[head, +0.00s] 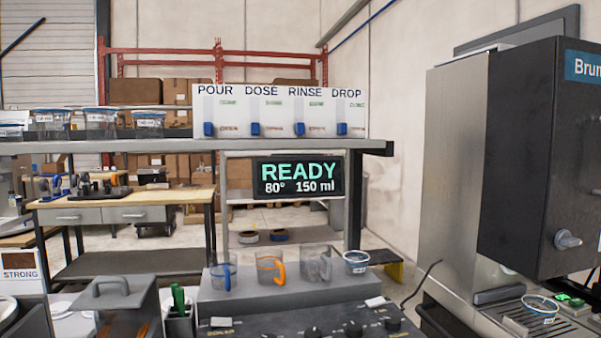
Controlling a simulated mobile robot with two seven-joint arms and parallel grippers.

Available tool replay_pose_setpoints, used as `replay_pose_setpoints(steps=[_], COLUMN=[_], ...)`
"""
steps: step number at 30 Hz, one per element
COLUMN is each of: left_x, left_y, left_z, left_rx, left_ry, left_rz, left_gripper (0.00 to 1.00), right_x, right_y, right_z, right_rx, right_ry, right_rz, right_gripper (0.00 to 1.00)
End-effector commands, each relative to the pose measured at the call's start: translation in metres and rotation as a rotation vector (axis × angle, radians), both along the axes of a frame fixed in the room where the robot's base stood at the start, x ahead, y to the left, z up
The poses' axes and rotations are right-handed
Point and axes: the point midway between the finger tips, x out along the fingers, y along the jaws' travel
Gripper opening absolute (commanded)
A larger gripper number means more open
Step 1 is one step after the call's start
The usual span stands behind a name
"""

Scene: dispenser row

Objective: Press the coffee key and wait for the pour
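A dark coffee machine (530,150) with a steel side stands at the right, its sign partly cut off at "Brun". A hanging display (300,177) reads READY, 80°, 150 ml. No pour shows at the cup. Neither of my grippers can be made out in the head view.
A white board (280,98) labelled POUR, DOSE, RINSE, DROP has blue levers, all low. Several mugs and a tub stand on a grey riser (290,294) behind a dark knob panel (300,325). Lidded tubs (100,122) line the shelf. A grey-lidded bin (122,295) stands front left.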

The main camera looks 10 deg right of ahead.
Motion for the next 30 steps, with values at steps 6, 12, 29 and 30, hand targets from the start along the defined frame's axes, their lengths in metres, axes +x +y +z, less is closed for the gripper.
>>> replay_pose_setpoints(steps=[6,12,29,30], left_x=[0.002,0.0025,0.0023,0.0023], left_y=[0.0005,0.0008,0.001,0.001], left_z=[0.0013,0.0017,0.0015,0.0015], left_rx=[0.0,0.001,0.002,0.002], left_ry=[-0.005,-0.006,-0.005,-0.005], left_rz=[0.0,0.001,0.0,0.0], left_gripper=[0.11,0.0,0.0,0.0], right_x=[0.0001,0.0,-0.0001,-0.0001], right_y=[0.0001,0.0002,0.0003,0.0003], right_z=[-0.0001,-0.0001,-0.0002,-0.0002], right_rx=[0.0,0.001,0.0,0.0], right_ry=[0.0,0.0,0.001,0.001], right_rz=[0.0,0.001,0.001,0.001], right_gripper=[0.0,0.0,0.0,0.0])
